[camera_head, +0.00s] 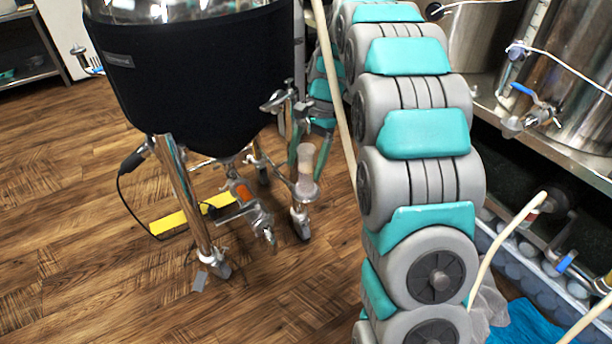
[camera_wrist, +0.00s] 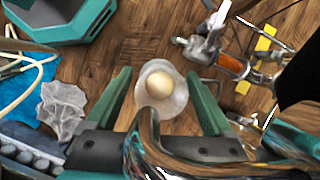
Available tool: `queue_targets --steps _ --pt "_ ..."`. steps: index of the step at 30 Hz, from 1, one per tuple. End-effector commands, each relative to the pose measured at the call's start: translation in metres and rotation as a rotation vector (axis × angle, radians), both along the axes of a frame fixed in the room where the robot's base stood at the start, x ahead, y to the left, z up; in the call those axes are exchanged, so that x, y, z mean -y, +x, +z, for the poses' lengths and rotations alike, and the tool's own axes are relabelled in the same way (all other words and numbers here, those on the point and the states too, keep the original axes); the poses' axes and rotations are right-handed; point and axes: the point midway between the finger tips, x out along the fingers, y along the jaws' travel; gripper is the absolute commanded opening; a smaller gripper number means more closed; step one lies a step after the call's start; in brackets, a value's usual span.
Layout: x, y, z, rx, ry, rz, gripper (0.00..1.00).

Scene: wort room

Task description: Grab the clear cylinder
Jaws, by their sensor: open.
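The clear cylinder (camera_head: 306,178) is upright and translucent, with a wider base, and shows beside the legs of the black vessel in the head view. In the wrist view the cylinder (camera_wrist: 170,108) appears from above as a pale round shape with a cream-coloured round top. My gripper (camera_head: 308,160) is open, with one green finger on each side of the cylinder. In the wrist view my gripper (camera_wrist: 158,76) also has the cylinder between its fingers, with gaps visible on both sides.
The black vessel (camera_head: 200,80) on steel legs stands close on the left, with a valve (camera_head: 262,215) and a yellow strip (camera_head: 180,222) below. A hose (camera_head: 335,85) hangs nearby. Wooden floor (camera_head: 90,270) is clear at left.

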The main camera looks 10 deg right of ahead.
Motion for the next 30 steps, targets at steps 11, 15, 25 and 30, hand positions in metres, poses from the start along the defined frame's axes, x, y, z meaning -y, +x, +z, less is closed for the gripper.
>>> queue_targets --steps 11,15,25,30 --pt "0.0001 0.0006 0.0008 0.002 0.000 -0.001 0.64" --pt "0.0002 0.0006 0.0008 0.003 -0.001 -0.001 0.48" --pt "0.0003 0.0007 0.0009 0.003 -0.001 -0.001 0.11" --pt "0.0002 0.0008 0.0009 0.003 0.000 0.000 0.00"
